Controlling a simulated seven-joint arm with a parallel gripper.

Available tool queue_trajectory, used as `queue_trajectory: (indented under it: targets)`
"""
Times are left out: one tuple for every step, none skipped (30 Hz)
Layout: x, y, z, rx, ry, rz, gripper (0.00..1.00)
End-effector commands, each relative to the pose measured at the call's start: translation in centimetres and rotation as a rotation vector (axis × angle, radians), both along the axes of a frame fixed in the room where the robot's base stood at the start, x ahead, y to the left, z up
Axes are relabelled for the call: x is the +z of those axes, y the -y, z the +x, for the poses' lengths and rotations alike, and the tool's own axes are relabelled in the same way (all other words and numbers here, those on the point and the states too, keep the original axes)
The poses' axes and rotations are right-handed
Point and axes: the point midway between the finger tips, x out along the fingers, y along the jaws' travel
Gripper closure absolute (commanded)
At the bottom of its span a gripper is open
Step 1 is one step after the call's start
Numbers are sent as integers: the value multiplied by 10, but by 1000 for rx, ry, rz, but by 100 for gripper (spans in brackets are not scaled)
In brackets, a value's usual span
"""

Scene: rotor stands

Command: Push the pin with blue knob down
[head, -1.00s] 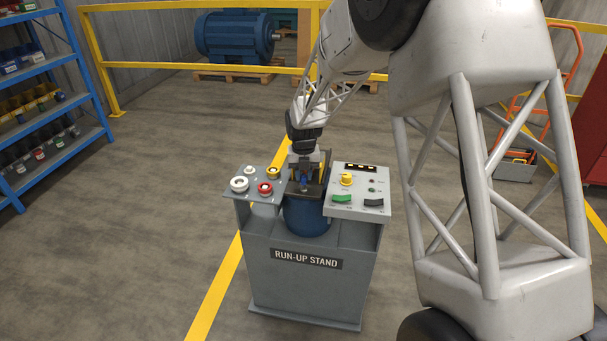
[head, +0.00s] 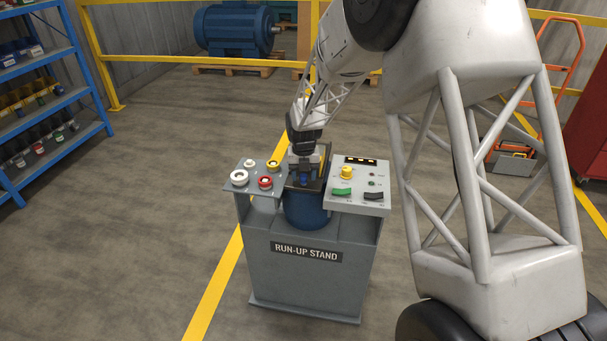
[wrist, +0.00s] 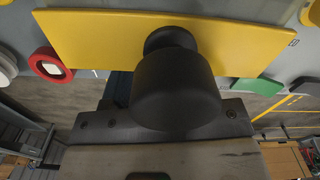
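The run-up stand (head: 270,282) is a grey cabinet with a blue round housing (head: 305,212) in its middle. In the wrist view, a black rounded cylinder (wrist: 178,92) fills the middle in front of a yellow plate (wrist: 100,42); no blue knob is clear there.
The left panel (head: 240,165) carries white, red and yellow round buttons close to my gripper. The right panel (head: 335,203) has a yellow knob (head: 347,173), a green rocker (head: 341,191) and a black rocker (head: 373,196). Blue shelving (head: 60,100) stands at the left; open floor lies between.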

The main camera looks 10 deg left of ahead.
Motion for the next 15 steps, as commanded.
queue_trajectory:
  targets:
    - [0,0,0,0,0,0,48]
    - [0,0,0,0,0,0,48]
    - [0,0,0,0,0,0,48]
    - [0,0,0,0,0,0,48]
    - [1,0,0,0,0,0,48]
    - [1,0,0,0,0,0,48]
    - [2,0,0,0,1,0,48]
    - [3,0,0,0,1,0,48]
    - [5,0,0,0,1,0,48]
    - [7,0,0,0,1,0,48]
    - [9,0,0,0,1,0,48]
    - [12,0,0,0,1,0,48]
    - [15,0,0,0,1,0,48]
    - [18,0,0,0,2,1,48]
    - [23,0,0,0,2,1,48]
